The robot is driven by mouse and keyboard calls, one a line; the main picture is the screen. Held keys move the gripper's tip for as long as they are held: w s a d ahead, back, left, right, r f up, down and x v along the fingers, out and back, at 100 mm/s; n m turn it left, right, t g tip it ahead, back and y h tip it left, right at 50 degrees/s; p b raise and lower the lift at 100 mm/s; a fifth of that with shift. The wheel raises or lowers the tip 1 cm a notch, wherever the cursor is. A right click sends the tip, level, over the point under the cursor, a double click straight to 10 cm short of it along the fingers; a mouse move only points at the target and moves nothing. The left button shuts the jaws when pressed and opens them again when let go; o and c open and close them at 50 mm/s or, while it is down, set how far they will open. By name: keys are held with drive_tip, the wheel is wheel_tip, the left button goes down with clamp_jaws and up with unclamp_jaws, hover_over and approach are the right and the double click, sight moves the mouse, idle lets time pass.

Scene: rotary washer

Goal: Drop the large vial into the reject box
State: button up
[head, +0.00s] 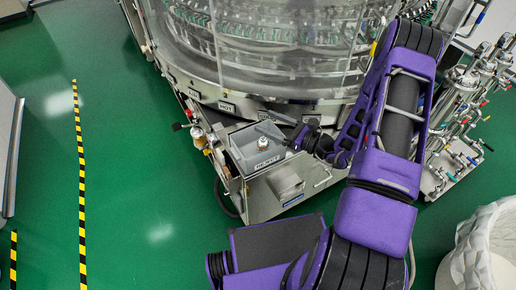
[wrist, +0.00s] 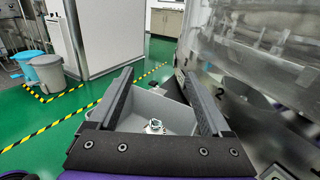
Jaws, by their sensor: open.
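The reject box (head: 243,161) is a grey open-topped bin labelled REJECT on the machine's front ledge; its rim also shows in the wrist view (wrist: 182,116). A small clear vial with a pale top (head: 262,143) is inside the box. In the wrist view the vial (wrist: 154,127) shows below and between the fingers, apart from them. My gripper (head: 268,124) is over the box's right part. Its two fingers (wrist: 159,78) are wide apart with nothing between them. The vial's lower part is hard to make out.
The large clear round washer (head: 270,50) stands right behind the box. Valves and pipes (head: 470,110) are at the right, and a white ribbed bin (head: 480,250) is at lower right. Green floor (head: 140,170) is open at left.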

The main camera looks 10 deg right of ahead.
drive_tip(key=v, duration=1.7)
drive_tip(key=shift+a, duration=0.15)
